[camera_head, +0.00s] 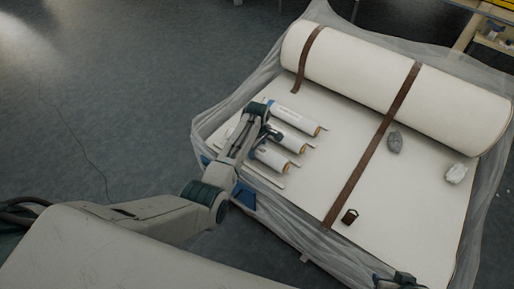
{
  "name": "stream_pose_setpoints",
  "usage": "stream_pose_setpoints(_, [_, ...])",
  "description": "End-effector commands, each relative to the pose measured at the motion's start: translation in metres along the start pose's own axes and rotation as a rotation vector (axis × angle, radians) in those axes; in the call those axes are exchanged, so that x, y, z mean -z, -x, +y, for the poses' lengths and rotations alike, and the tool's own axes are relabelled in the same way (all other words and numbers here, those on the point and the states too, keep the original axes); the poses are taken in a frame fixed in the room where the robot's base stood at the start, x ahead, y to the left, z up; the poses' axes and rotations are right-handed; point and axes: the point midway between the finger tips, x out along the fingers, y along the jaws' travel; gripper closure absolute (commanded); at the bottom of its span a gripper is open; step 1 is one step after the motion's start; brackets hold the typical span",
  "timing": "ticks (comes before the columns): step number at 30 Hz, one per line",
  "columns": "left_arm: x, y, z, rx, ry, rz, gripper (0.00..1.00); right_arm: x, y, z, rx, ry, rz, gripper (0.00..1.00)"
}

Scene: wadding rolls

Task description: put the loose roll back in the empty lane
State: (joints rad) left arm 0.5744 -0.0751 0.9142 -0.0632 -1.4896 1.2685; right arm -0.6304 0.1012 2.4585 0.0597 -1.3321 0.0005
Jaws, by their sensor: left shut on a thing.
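Three white rolls with orange-brown ends lie side by side on the white padded surface: a far roll (297,118), a middle roll (290,140) and a near roll (275,159). Thin pale strips run beside them, and my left arm hides their left ends. My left gripper (268,133) is over the left part of the middle roll and shut on a roll, seemingly that one. Its fingertips are small and partly hidden. I cannot make out which lane is empty. My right gripper (400,281) shows only partly at the bottom edge, and its jaws are unclear.
A large cream wadding roll (350,75) with brown straps (372,165) lies across the back. A grey stone-like lump (394,142), a pale lump (456,173) and a small brown object (349,216) lie right of the rolls. Clear plastic sheeting (285,225) hangs around the edge.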

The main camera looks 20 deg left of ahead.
Motion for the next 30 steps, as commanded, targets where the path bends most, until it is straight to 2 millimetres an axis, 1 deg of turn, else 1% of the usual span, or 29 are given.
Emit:
stream_pose_setpoints(8, [0.000, -0.004, 0.001, -0.002, 0.000, 0.001, 0.85, 0.000, -0.002, -0.001, 0.004, -0.002, 0.011, 0.64])
stream_pose_setpoints(9, [0.000, -0.005, 0.000, 0.000, 0.000, 0.000, 0.40, 0.000, -0.002, -0.001, 0.005, -0.002, 0.011, 0.64])
stream_pose_setpoints(11, [0.000, -0.005, 0.000, 0.000, 0.000, 0.000, 0.28, -0.001, -0.002, -0.001, 0.005, -0.002, 0.010, 0.64])
stream_pose_setpoints(12, [0.000, -0.005, 0.000, 0.000, 0.000, 0.000, 0.24, -0.001, -0.002, -0.001, 0.005, -0.002, 0.009, 0.64])
stream_pose_setpoints(20, [0.000, -0.004, 0.000, 0.000, 0.000, 0.000, 0.24, -0.003, -0.002, -0.001, 0.005, -0.003, 0.004, 0.64])
stream_pose_setpoints(23, [0.000, 0.002, 0.000, -0.002, 0.000, 0.000, 0.24, -0.003, 0.000, -0.001, 0.003, -0.002, -0.004, 0.64])
stream_pose_setpoints(26, [0.000, 0.016, 0.001, -0.003, 0.000, 0.001, 0.24, 0.001, 0.006, 0.001, -0.006, 0.002, -0.022, 0.64])
stream_pose_setpoints(27, [0.000, 0.024, 0.001, -0.004, 0.000, 0.001, 0.24, 0.004, 0.009, 0.003, -0.014, 0.005, -0.031, 0.64])
stream_pose_setpoints(30, [0.000, 0.047, 0.001, -0.003, 0.000, 0.001, 0.24, 0.002, 0.017, 0.008, -0.033, 0.013, -0.076, 0.64])
